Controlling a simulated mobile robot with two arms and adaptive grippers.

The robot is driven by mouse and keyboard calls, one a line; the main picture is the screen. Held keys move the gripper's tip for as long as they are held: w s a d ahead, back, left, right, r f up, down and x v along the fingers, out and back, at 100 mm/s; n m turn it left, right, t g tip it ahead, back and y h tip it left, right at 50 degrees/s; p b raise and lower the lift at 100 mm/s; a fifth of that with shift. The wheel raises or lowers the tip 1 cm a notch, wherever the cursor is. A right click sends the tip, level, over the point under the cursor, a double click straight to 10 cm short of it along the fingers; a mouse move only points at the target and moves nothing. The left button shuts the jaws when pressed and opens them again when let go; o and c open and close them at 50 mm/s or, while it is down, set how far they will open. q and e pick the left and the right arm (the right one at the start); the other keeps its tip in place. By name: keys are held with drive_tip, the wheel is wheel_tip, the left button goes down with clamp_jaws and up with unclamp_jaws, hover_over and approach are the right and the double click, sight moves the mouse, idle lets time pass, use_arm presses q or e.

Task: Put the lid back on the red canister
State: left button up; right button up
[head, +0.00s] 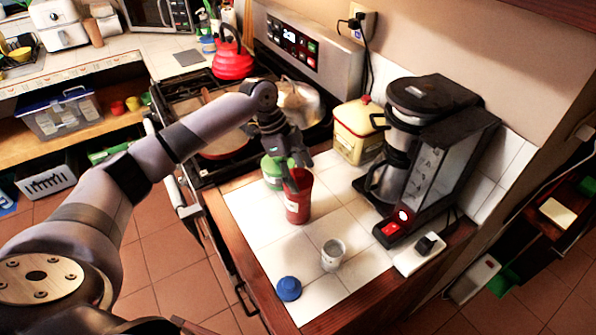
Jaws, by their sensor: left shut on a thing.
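The red canister (298,203) stands upright on the white tiled counter, in front of a green container. My left gripper (289,165) is at its top, fingers pointing down. It is shut on what appears to be the canister's lid, which the fingers mostly hide. I cannot tell whether the lid touches the rim. My right gripper is not in view.
A green container (273,172) stands close behind the red canister. A small grey-white cup (333,256) and a blue rounded object (289,289) are near the counter's front. A coffee maker (433,150) and a cream tin (357,133) stand right; the stove is behind.

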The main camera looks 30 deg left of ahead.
use_arm(q)
drive_tip(key=o, duration=1)
drive_tip(key=shift+o, duration=1.4)
drive_tip(key=shift+r+p, duration=3.55)
drive_tip(key=shift+c, duration=0.6)
